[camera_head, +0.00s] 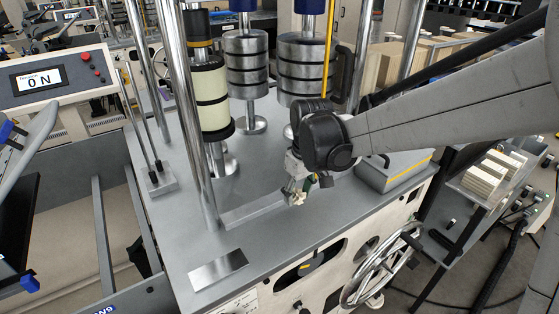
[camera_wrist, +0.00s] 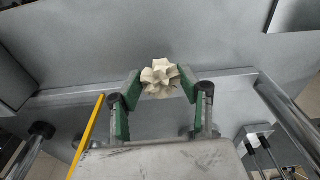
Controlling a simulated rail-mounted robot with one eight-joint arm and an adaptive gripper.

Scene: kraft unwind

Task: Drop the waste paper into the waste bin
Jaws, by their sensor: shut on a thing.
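The waste paper (camera_wrist: 160,78) is a crumpled cream-coloured ball. In the wrist view it sits between the green fingers of my gripper (camera_wrist: 161,88), which is shut on it. In the head view my gripper (camera_head: 299,190) points down over the grey machine top, and the paper (camera_head: 298,199) shows small at its tips. The paper looks held near the front part of the machine top; whether it touches the surface is not clear. I cannot identify a waste bin in either view.
Steel posts (camera_head: 189,100) and rollers, one cream (camera_head: 209,98), stand on the machine top behind and left of my gripper. A grey box with a yellow stripe (camera_head: 395,170) is to the right. A handwheel (camera_head: 385,268) is on the front face.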

